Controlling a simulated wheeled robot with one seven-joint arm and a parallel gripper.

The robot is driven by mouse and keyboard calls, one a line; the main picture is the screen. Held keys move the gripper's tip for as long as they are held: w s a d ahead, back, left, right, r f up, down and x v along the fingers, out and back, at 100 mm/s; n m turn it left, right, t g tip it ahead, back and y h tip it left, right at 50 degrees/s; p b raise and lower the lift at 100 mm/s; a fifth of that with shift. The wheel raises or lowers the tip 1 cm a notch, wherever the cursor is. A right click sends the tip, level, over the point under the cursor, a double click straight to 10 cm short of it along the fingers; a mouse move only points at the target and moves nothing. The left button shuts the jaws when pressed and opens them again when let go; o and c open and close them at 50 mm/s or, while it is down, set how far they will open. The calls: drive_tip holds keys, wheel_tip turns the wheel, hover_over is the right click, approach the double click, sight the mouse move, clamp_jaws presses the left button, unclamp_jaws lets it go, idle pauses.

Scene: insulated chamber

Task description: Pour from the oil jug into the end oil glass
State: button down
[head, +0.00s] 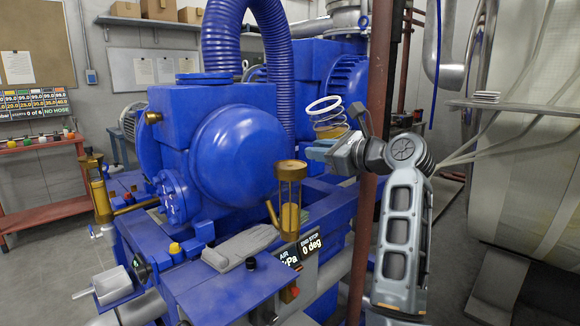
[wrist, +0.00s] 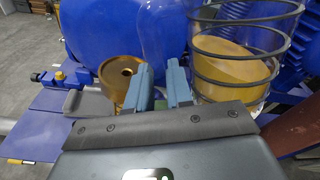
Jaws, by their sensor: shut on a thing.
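The jug looks slightly tilted in the head view. The end oil glass (head: 291,190) has a brass top, slim posts and yellow contents, below and left of the jug. Its holed brass top (wrist: 123,74) shows left of the fingers in the wrist view.
The big blue machine (head: 235,150) fills the middle behind the glass. A reddish-brown upright pipe (head: 384,70) stands close beside my arm. Grey gloves (head: 240,247) lie on the blue ledge. Another brass fitting (head: 100,200) stands at left.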

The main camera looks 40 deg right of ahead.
drive_tip(key=shift+a+r+n+g+h, duration=0.1)
drive_tip(key=shift+r+n+g+h, duration=0.1)
drive_tip(key=shift+n, duration=0.3)
drive_tip(key=shift+a+r+n+g+h, duration=0.1)
drive_tip(key=shift+n+g, duration=0.1)
drive_tip(key=shift+n, duration=0.6)
drive_tip(key=shift+d+r+n, duration=0.2)
drive_tip(key=shift+d+n, duration=0.05)
drive_tip(key=shift+n, duration=0.25)
idle(0.8)
drive_tip(key=shift+s+d+f+n+g+h, duration=0.2)
drive_tip(key=shift+d+f+n+g+h, duration=0.3)
drive_tip(key=shift+n, duration=0.1)
idle(1.9)
drive_tip(key=shift+s+d+f+n, duration=0.1)
drive_tip(key=shift+d+f+n, duration=0.1)
drive_tip(key=shift+f, duration=0.4)
drive_tip(key=shift+d+f+n, duration=0.1)
drive_tip(key=shift+f+n, duration=0.1)
drive_tip(key=shift+f, duration=0.4)
drive_tip(key=shift+s+d+f+n, duration=0.1)
drive_tip(key=shift+d+f+n, duration=0.1)
drive_tip(key=shift+f, duration=0.4)
idle(1.1)
